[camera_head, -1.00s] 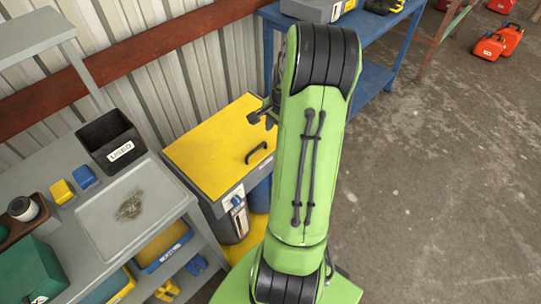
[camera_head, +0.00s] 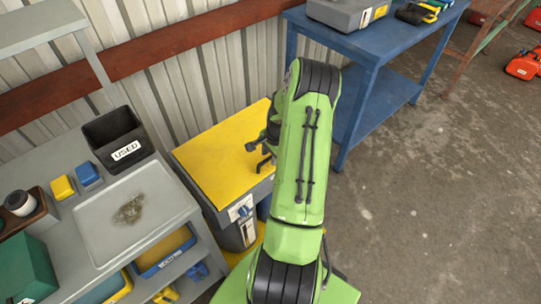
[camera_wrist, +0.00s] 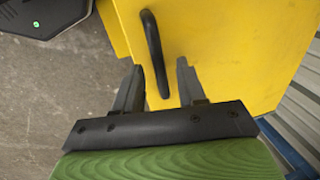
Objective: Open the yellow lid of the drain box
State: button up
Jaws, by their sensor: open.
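The drain box has a flat yellow lid (camera_head: 215,160) lying shut on its grey body (camera_head: 238,213), between the grey bench and the blue table. In the wrist view the yellow lid (camera_wrist: 235,45) fills the right half, with its black bar handle (camera_wrist: 154,50) near one edge. My gripper (camera_wrist: 158,75) is open, and the lower end of the handle shows between its two fingers. I cannot tell whether either finger touches it. In the head view my gripper (camera_head: 262,160) is over the lid's right side, and my arm hides part of the lid; the handle is hard to make out there.
The grey bench on the left holds a black bin marked USED (camera_head: 118,138), a shallow tray (camera_head: 135,215), yellow and blue small boxes and a green case (camera_head: 25,268). A blue table (camera_head: 375,50) stands at the back right. Open concrete floor lies to the right.

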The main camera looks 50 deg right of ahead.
grip_shut()
jog(key=shift+r, duration=0.15)
